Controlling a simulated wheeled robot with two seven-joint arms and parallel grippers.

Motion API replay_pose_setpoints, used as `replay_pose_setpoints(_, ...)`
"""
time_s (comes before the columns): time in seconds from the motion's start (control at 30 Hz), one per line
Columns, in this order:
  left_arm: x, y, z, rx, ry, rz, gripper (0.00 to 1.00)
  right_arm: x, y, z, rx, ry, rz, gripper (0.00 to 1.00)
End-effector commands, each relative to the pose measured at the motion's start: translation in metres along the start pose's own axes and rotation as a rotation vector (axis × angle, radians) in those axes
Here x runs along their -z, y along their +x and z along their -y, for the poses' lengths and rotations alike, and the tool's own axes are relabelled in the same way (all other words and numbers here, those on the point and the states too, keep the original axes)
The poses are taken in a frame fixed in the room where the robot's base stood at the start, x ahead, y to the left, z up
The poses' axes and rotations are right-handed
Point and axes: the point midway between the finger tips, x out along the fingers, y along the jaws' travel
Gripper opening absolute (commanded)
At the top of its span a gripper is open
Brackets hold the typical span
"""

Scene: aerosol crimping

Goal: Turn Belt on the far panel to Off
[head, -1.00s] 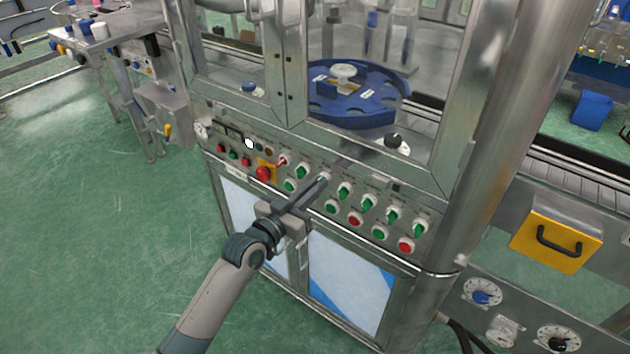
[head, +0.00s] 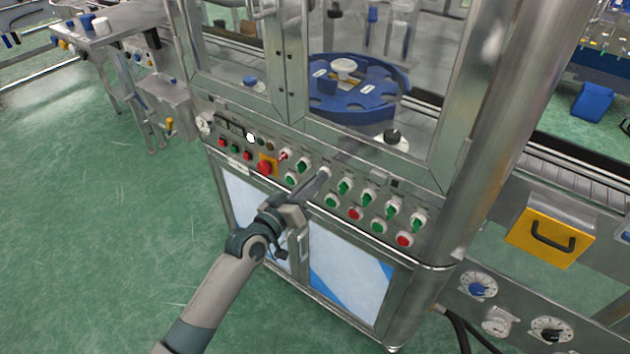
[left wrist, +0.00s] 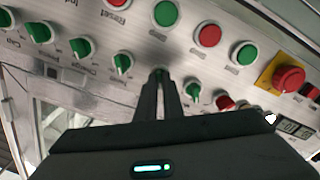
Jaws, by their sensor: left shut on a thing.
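The control panel (head: 245,172) is on the front of the steel machine, with a row of selector knobs above a row of round buttons. My left gripper (head: 323,178) reaches it from below, its fingers shut on one selector knob (left wrist: 160,71) between two green-handled knobs. The fingers hide most of that knob, so its setting cannot be read. A green knob (head: 303,165) is to its left and another green knob (head: 345,187) to its right. A red-handled knob (head: 284,155) is further left. The Belt label cannot be made out. My right gripper is not in view.
A red emergency stop (head: 265,168) on a yellow plate sits left of the gripper. Green and red buttons (head: 355,214) lie close below the knobs. Glass doors and a blue turntable (head: 360,100) are above. A yellow drawer (head: 550,235) is at right; open green floor at left.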

Motion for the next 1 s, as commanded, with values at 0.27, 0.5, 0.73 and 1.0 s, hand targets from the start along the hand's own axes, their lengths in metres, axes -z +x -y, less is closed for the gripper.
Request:
replay_pose_setpoints(0.27, 0.000, 0.000, 0.000, 0.000, -0.001, -0.001, 0.26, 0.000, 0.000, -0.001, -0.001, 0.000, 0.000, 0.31)
replay_pose_setpoints(0.5, 0.000, 0.000, 0.000, 0.000, 0.000, 0.000, 0.26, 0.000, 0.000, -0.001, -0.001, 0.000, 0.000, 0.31)
replay_pose_setpoints(0.73, -0.001, -0.008, 0.001, 0.001, 0.000, 0.000, 0.26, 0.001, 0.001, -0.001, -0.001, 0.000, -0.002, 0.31)
replay_pose_setpoints(1.0, -0.002, -0.045, 0.002, 0.002, 0.002, 0.001, 0.26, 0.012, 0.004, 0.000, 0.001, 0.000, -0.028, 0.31)
